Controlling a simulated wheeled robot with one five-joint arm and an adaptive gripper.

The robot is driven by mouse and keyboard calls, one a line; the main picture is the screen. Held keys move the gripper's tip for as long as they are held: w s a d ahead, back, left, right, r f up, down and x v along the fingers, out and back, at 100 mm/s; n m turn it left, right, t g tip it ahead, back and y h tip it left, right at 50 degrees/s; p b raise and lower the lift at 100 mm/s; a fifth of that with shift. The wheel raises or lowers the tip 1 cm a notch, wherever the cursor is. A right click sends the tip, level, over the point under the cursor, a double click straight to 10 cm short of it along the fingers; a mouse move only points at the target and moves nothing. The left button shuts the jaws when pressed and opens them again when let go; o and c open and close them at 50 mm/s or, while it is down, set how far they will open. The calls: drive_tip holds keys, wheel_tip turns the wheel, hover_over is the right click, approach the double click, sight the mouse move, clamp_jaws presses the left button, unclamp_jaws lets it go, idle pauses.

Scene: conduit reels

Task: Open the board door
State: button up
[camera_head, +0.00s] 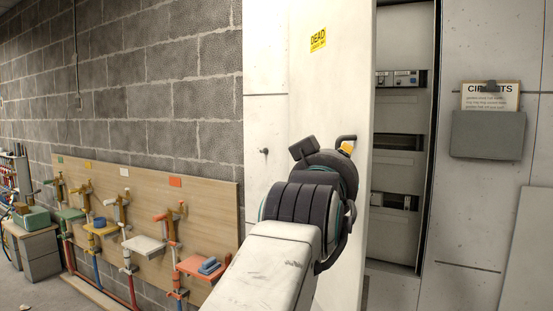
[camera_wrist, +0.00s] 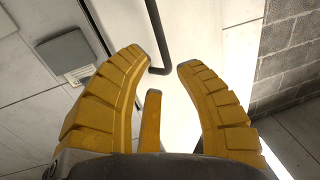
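The board door (camera_head: 331,80) is a tall white panel with a yellow "DEAD" label. It stands partly open, with the cabinet interior (camera_head: 404,130) showing to its right. A dark bar handle (camera_wrist: 157,35) is on the door; its bent end lies between and just beyond my fingertips in the wrist view. My gripper (camera_wrist: 163,60) has yellow fingers spread wide apart, with nothing clearly held. In the head view my gripper (camera_head: 347,147) is at the door face, mostly hidden behind my wrist. Contact between fingers and handle cannot be told.
A grey holder (camera_head: 489,135) with a "CIRCUITS" sheet hangs on the wall right of the cabinet. A wooden board (camera_head: 140,190) with several colored shelves and pipes leans along the block wall at left. A grey cabinet (camera_head: 38,250) stands at far left.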

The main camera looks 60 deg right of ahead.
drive_tip(key=shift+w+d+f+p, duration=0.1)
drive_tip(key=shift+w+d+p, duration=0.15)
drive_tip(key=shift+d, duration=1)
drive_tip(key=shift+w+d+f+p, duration=0.15)
drive_tip(key=shift+w+d, duration=0.05)
drive_tip(key=shift+d, duration=1.1)
drive_tip(key=shift+w+d+f+p, duration=0.1)
drive_tip(key=shift+w+d+p, duration=0.15)
drive_tip(key=shift+d, duration=1)
drive_tip(key=shift+o, duration=0.3)
clamp_jaws()
